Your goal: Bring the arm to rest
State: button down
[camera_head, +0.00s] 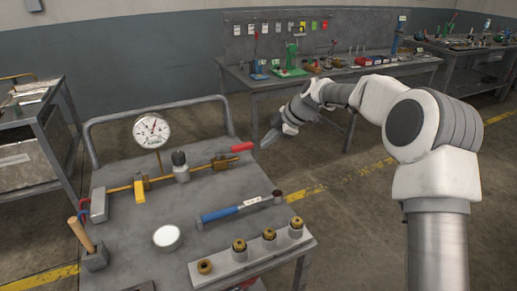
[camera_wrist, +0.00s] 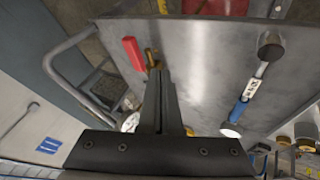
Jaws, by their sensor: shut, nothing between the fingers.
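My arm (camera_head: 420,125) reaches out to the left in the head view, with its lower link upright at the right. My gripper (camera_head: 268,139) is at the arm's end, close to the far right edge of the cart and near the red-handled valve. In the wrist view the two fingers of my gripper (camera_wrist: 160,92) lie together, with nothing between them. The cart top (camera_head: 215,188) shows beyond the fingers. I cannot tell the exact height of the gripper above it.
The cart carries a pressure gauge (camera_head: 151,130), a red valve handle (camera_head: 242,147), a blue-handled torque wrench (camera_head: 238,207), a mallet (camera_head: 86,240), a white round dish (camera_head: 166,236) and a block with several brass fittings (camera_head: 250,262). A workbench (camera_head: 330,72) stands behind. A grey rack (camera_head: 40,140) stands left.

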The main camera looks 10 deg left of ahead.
jog(key=s+d+r+m+t+h, duration=0.1)
jog(key=s+d+r+m+h, duration=0.2)
jog(key=s+d+r+m, duration=0.45)
jog(key=s+d+r+m+t+h, duration=0.15)
jog(key=s+d+r+m, duration=0.3)
jog(key=s+d, duration=0.55)
jog(key=s+d+f+m+h, duration=0.1)
jog(key=s+d+m, duration=0.45)
jog(key=s, duration=0.55)
jog(key=s+d+f+m+h, duration=0.2)
jog(key=s+d+m, duration=0.3)
jog(key=s, duration=0.7)
notch_tip(320, 180, up, 14)
jog(key=a+p, duration=0.1)
jog(key=p, duration=1.2)
jog(key=shift+w+f, duration=0.2)
jog(key=shift+w, duration=0.2)
